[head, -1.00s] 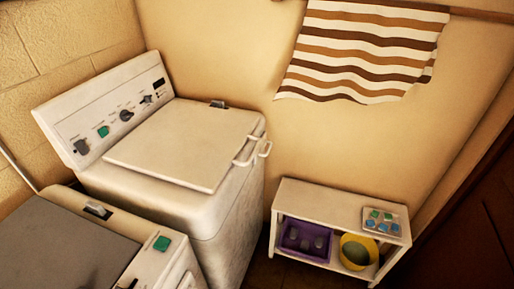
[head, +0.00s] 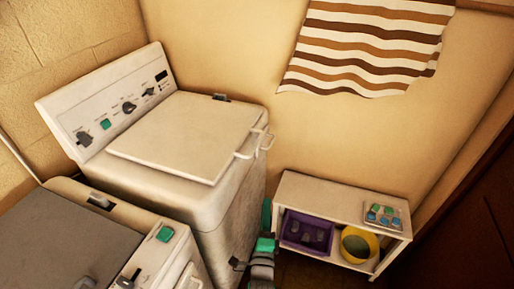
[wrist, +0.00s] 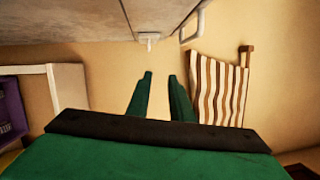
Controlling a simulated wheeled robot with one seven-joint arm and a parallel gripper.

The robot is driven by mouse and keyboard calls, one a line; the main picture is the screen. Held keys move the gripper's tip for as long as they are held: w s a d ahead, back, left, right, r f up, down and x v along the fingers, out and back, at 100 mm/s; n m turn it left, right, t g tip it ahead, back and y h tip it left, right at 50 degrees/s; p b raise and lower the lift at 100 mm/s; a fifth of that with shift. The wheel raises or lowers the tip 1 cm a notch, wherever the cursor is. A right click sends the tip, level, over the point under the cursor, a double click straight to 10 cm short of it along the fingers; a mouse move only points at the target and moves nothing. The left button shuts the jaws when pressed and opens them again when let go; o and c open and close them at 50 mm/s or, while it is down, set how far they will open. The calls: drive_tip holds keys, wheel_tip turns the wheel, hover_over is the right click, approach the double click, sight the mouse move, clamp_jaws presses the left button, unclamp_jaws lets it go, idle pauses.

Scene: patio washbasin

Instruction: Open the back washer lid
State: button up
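The back washer (head: 210,190) is white, with a control panel along its back. Its flat lid (head: 170,135) is down, with white bar handles (head: 246,151) at its right front edge. My gripper (head: 267,214) is low, beside the washer's right side and below the handles. In the wrist view my gripper (wrist: 160,76) has two green fingers apart with nothing between them. The washer's side (wrist: 70,20) fills the top of that view, and a white handle (wrist: 193,24) shows beyond the fingertips, apart from them.
A second washer with a grey lid (head: 62,245) stands in front at left. A low white shelf (head: 310,193) at right holds a purple basket (head: 300,226), a yellow bowl (head: 372,238) and a tray of coloured pieces (head: 383,226). A striped cloth (head: 365,45) hangs on the wall.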

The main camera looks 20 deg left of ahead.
sight(257, 142)
drive_tip(key=w+a+r+m, duration=0.1)
drive_tip(key=w+a+r, duration=0.2)
drive_tip(key=w, duration=0.3)
drive_tip(key=w+a+r+m+y, duration=0.1)
drive_tip(key=w+a+r, duration=0.2)
drive_tip(key=w, duration=0.3)
drive_tip(key=w+a+r+m, duration=0.2)
drive_tip(key=w+a+r, duration=0.1)
drive_tip(key=w, duration=0.4)
drive_tip(key=shift+w+a+r+t+y, duration=0.15)
drive_tip(key=shift+r+t+y, duration=0.2)
drive_tip(key=shift+r, duration=0.5)
clamp_jaws()
